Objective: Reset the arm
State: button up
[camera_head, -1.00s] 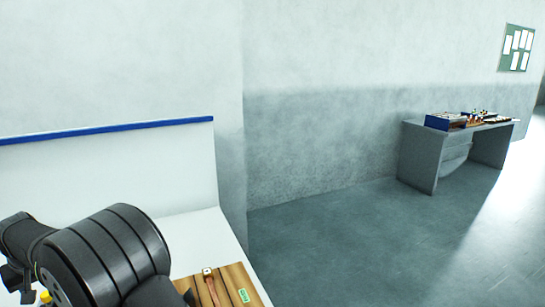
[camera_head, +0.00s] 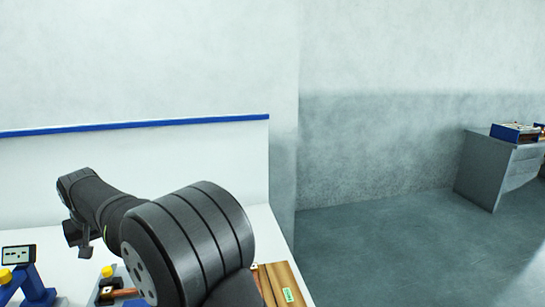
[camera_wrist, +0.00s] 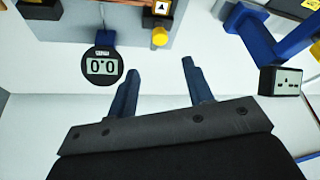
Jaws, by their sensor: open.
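My gripper (camera_wrist: 158,82) shows in the wrist view with its two blue-grey fingers apart and nothing between them. It hangs over a bare white surface (camera_wrist: 160,60). A round black gauge (camera_wrist: 102,67) reading 0.0 lies to the left of the fingers in that view, apart from them. In the head view my arm's dark links cross the lower left and stand above the white worktop. The fingers cannot be made out clearly there.
A blue stand with a small display (camera_head: 20,254) is at the far left. A yellow knob (camera_head: 107,271) and a wooden board with a green label (camera_head: 278,282) are near my arm. A grey desk (camera_head: 488,170) stands far right. Open floor (camera_head: 380,255) lies between.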

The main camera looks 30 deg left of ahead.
aim_at(106, 269)
jog(key=x, duration=1)
jog(key=shift+f, duration=0.35)
jog(key=shift+w+a+f, duration=0.15)
jog(key=shift+a+f, duration=0.05)
jog(key=shift+f, duration=0.05)
jog(key=shift+r+n+g, duration=0.1)
jog(key=shift+n+g, duration=0.4)
jog(key=shift+n, duration=0.8)
jog(key=s+d+r+m, duration=0.1)
jog(key=d+r+m, duration=0.1)
jog(key=r, duration=0.5)
jog(key=s+d+r+m+t, duration=0.1)
jog(key=s+d+r+m, duration=0.1)
jog(key=r, duration=0.5)
jog(key=shift+d, duration=0.8)
